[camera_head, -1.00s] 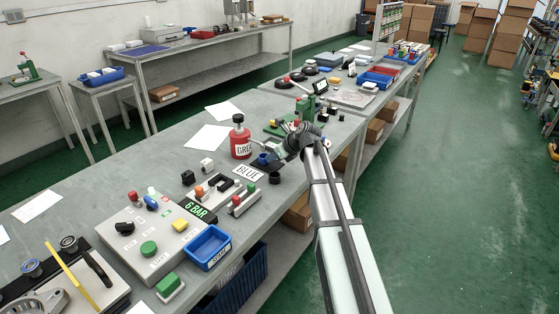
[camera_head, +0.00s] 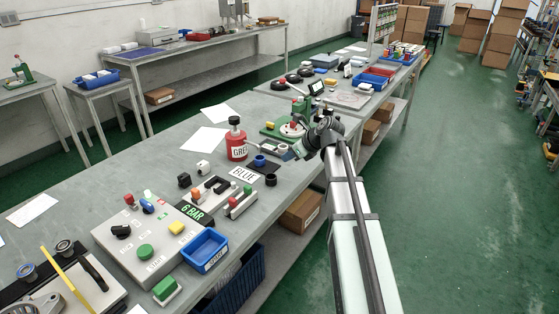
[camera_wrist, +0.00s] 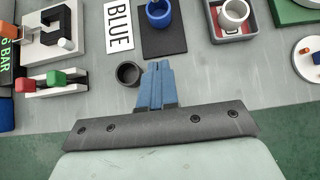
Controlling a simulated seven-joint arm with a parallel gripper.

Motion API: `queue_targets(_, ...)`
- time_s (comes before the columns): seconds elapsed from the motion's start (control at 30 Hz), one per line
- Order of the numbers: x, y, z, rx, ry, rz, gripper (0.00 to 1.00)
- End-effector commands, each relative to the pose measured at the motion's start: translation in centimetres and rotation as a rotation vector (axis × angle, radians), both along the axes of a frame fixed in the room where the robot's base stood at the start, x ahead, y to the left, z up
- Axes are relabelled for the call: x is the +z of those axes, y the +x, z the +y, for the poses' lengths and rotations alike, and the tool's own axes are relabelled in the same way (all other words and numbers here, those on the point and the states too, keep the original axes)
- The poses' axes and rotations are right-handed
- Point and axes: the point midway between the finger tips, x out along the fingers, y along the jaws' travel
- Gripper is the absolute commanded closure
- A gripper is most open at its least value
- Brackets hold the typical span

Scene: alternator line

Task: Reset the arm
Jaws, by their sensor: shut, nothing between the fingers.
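My gripper shows in the wrist view (camera_wrist: 157,72) with its blue fingers shut together and nothing between them. It is above the bench's near edge, beside a small black ring (camera_wrist: 128,73) and just short of a black pad (camera_wrist: 163,38) that carries a blue ring (camera_wrist: 159,14). In the head view my arm reaches up from the bottom right, and the gripper (camera_head: 294,154) is at the bench edge near the blue ring (camera_head: 260,160). The fingers are small there and partly hidden by my wrist.
A red bottle (camera_head: 236,147), a "BLUE" card (camera_head: 244,174), a control box with buttons (camera_head: 150,238) and a blue bin (camera_head: 206,250) stand on the bench. A grey tray with a white ring (camera_wrist: 234,17) lies beyond the gripper.

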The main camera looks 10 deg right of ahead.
Motion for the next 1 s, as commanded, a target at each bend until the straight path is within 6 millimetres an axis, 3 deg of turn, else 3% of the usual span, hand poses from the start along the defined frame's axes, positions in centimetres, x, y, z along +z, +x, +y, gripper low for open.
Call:
queue_targets(0.2,1.9,-1.4,-1.3,-0.001,0.000,-0.001,1.00)
queue_targets(0.47,2.6,-1.8,-1.8,0.052,-0.037,-0.036,1.00)
queue_targets(0.67,2.6,-1.7,-1.9,0.260,-0.191,-0.191,1.00)
queue_targets(1.0,1.5,-1.9,-3.5,0.707,-0.612,-0.463,1.00)
